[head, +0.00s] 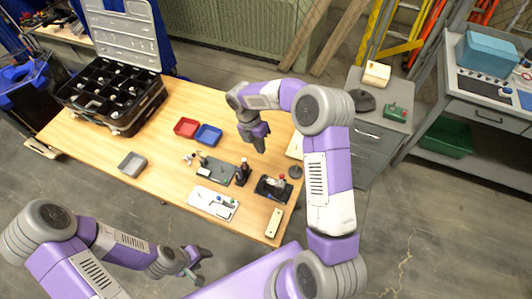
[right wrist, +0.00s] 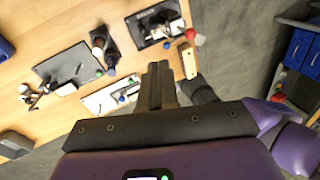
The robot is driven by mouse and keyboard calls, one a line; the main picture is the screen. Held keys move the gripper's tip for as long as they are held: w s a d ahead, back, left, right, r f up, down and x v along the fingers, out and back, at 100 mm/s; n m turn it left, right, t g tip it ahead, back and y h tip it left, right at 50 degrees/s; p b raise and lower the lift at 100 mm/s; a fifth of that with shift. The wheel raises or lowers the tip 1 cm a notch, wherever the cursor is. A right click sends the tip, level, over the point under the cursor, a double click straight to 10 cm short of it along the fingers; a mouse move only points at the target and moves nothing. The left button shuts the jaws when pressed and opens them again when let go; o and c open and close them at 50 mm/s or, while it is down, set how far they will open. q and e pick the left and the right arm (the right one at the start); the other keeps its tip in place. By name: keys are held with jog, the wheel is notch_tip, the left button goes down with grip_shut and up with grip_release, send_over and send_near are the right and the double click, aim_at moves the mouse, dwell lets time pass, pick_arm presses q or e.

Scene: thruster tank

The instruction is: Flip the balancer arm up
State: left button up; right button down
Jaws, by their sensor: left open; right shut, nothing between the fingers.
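I cannot single out the balancer arm with certainty; the parts are small. A black base (head: 272,188) with a small upright part and a red piece stands near the table's right end; a black base with fittings also shows in the right wrist view (right wrist: 155,25). A dark board (head: 222,172) with small parts lies left of it, and a white board (head: 213,202) lies in front. My right gripper (head: 260,145) is shut and empty, above the table behind these; its fingers show in the right wrist view (right wrist: 158,75). My left gripper (head: 197,268) is open and empty, off the table's front edge.
A dark upright item (head: 243,172) stands between the boards and the black base. A wooden block (head: 273,223) lies at the front right corner. Red (head: 187,127), blue (head: 208,135) and grey (head: 132,163) trays and an open black case (head: 115,100) stand further left. The left front tabletop is clear.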

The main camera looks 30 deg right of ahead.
jog(key=s+d+f, duration=0.1)
jog(key=s+f, duration=0.1)
jog(key=f, duration=0.1)
jog(key=s+d+f, duration=0.1)
jog(key=f, duration=0.2)
jog(key=s+d+f, duration=0.1)
jog(key=s+f, duration=0.1)
jog(key=f, duration=0.1)
jog(key=shift+s+p, duration=0.3)
jog(key=shift+s, duration=0.05)
jog(key=shift+r, duration=0.1)
